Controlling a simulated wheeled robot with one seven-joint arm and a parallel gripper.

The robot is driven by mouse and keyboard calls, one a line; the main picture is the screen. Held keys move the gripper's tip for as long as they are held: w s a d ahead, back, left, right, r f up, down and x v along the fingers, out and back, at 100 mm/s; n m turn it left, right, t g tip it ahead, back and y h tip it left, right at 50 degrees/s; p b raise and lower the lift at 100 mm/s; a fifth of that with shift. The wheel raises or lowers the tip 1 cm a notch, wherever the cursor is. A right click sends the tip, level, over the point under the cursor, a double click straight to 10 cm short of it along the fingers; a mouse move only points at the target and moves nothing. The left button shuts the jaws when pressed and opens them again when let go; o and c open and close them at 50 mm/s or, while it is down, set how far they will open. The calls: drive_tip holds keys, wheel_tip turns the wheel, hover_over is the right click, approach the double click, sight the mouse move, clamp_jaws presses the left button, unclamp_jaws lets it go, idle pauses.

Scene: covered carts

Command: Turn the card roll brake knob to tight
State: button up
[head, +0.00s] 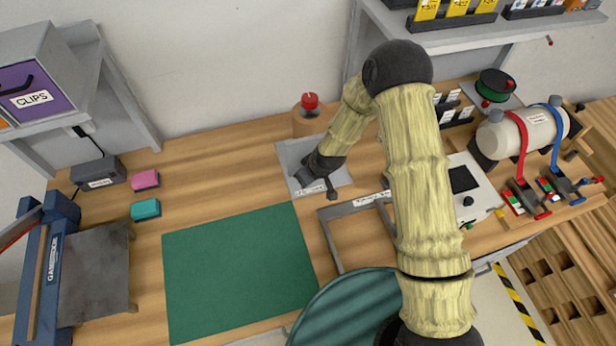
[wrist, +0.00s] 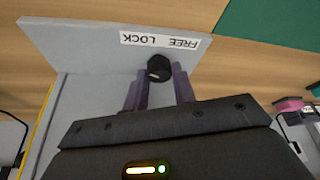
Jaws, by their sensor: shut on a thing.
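A small round black knob (wrist: 159,68) with a short white mark sits by a grey plate (wrist: 80,42) in the wrist view. A white label (wrist: 160,40) beside it reads FREE and LOCK, upside down in this view. I read no "tight" marking here, and cannot confirm that this is the card roll brake knob. My gripper (wrist: 157,80) has its two purple-grey fingers on either side of the knob and is shut on it. In the head view my gripper (head: 318,182) is low over the grey plate (head: 292,152), and the knob is hidden.
A brown cylinder with a red top (head: 309,103) stands just behind the plate. A green mat (head: 238,270) lies front left, with a grey frame (head: 335,240) to its right. A white roll (head: 538,130) with red and blue straps is at right.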

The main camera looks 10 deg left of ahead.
drive_tip(key=m+b, duration=0.1)
drive_tip(key=m, duration=0.1)
drive_tip(key=m+t+h, duration=0.1)
drive_tip(key=m, duration=0.1)
drive_tip(key=shift+s+a+m+b, duration=0.15)
drive_tip(key=shift+m+b, duration=0.15)
drive_tip(key=shift+b, duration=0.1)
drive_tip(key=m+h+p, duration=0.1)
drive_tip(key=m, duration=0.2)
drive_tip(key=shift+a+r+t, duration=0.1)
drive_tip(key=shift+r+t, duration=0.05)
drive_tip(key=shift+t, duration=0.25)
drive_tip(key=shift+m+h+p, duration=0.45)
drive_tip(key=shift+m+h, duration=0.15)
drive_tip(key=shift+m, duration=0.4)
drive_tip(key=o, duration=1)
